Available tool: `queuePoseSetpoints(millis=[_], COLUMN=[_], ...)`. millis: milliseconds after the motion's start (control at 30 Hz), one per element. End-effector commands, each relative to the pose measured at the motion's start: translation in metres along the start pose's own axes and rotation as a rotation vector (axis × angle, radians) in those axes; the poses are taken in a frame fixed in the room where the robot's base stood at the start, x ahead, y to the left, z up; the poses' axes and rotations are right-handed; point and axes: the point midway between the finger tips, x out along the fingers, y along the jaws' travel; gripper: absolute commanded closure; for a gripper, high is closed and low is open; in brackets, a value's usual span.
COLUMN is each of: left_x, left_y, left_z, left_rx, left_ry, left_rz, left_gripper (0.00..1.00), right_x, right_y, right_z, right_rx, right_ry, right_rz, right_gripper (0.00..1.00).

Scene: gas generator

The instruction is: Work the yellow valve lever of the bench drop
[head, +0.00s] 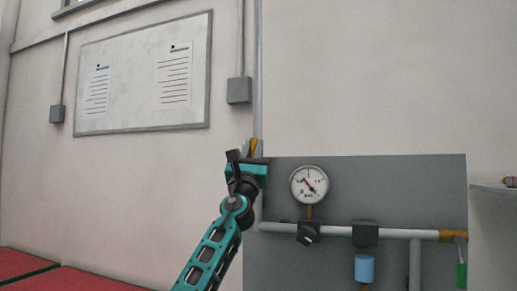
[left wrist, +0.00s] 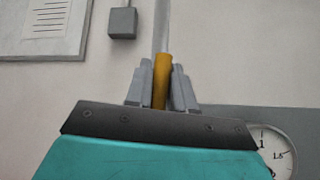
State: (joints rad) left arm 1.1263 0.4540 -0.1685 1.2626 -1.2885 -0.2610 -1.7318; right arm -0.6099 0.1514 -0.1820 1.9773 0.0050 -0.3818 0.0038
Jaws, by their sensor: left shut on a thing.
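The yellow valve lever (left wrist: 161,80) stands upright between the two grey fingers of my left gripper (left wrist: 161,88) in the left wrist view. The fingers are shut on it, one on each side, and its upper end shows between them. In the head view, my left gripper (head: 250,150) is at the upper left corner of the grey panel, with a bit of the yellow lever (head: 253,145) showing at the fingers. The valve body below the lever is hidden behind my gripper. My right gripper is in neither view.
A vertical pipe (head: 257,70) runs up the wall.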

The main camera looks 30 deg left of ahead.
Motion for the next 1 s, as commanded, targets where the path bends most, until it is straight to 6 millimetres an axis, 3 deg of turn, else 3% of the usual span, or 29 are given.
queuePoseSetpoints(millis=[733,767,1000], left_x=[0.0011,0.0011,0.0010], left_y=[0.0088,0.0088,0.0080], left_z=[-0.0009,-0.0009,-0.0010], left_rx=[-0.064,-0.064,-0.064], left_ry=[0.018,0.018,0.018], left_rz=[0.068,0.068,0.066], left_gripper=[1.00,0.76,0.57], right_x=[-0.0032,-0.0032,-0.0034], right_y=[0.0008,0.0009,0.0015], right_z=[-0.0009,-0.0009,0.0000], right_rx=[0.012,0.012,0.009], right_ry=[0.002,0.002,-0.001], right_rz=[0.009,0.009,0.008], right_gripper=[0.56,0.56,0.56])
